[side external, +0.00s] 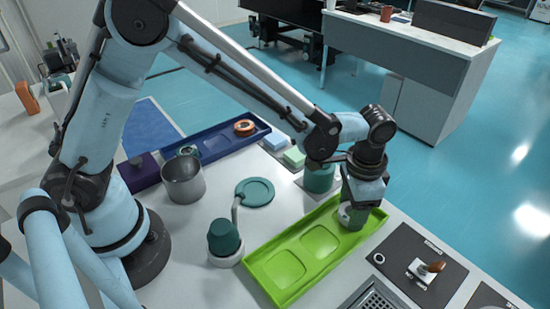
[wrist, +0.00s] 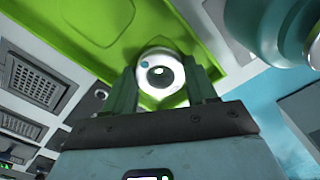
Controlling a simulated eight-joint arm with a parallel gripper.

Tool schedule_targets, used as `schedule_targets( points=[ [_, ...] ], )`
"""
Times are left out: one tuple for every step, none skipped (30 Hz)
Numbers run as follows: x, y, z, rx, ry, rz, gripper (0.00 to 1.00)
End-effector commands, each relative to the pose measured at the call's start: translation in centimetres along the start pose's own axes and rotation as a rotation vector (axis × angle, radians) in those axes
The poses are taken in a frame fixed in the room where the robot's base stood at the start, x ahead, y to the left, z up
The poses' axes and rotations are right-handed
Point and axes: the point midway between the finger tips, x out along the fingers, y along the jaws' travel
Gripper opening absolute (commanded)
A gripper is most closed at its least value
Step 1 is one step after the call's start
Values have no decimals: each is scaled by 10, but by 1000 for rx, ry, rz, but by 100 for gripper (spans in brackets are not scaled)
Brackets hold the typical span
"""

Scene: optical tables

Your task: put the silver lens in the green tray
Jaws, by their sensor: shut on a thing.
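The green tray (side external: 318,242) lies on the white table in the side view, a long shallow tray with square recesses. It also fills the top of the wrist view (wrist: 62,22). My gripper (side external: 354,216) is over the tray's far right end, pointing down. In the wrist view, my gripper's two fingers (wrist: 161,90) are shut on the silver lens (wrist: 160,74), a round pale ring with a dark centre. The lens shows against the green tray. In the side view it is largely hidden by the gripper, and I cannot tell whether it touches the tray.
A teal lamp-like item (side external: 224,240) stands left of the tray, with a teal disc (side external: 256,192) and a metal pot (side external: 183,180) behind. A blue tray (side external: 220,141) holds an orange ring. Dark plates (side external: 418,265) and a metal grate (side external: 372,297) lie at right.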

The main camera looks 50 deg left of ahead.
Motion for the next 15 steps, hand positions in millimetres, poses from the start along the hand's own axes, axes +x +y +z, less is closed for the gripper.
schedule_targets(
  points=[
    [0,0,0,0,0,0,20],
    [0,0,0,0,0,0,20],
    [0,0,0,0,0,0,20],
    [0,0,0,0,0,0,20],
    [0,0,0,0,0,0,20],
    [1,0,0,0,0,0,20],
    [2,0,0,0,0,0,20],
    [2,0,0,0,0,0,20],
    [3,0,0,0,0,0,58],
    [3,0,0,0,0,0,63],
    [3,0,0,0,0,0,67],
    [3,0,0,0,0,0,73],
    [3,0,0,0,0,0,78],
    [3,0,0,0,0,0,82],
    [3,0,0,0,0,0,82]
  ],
)
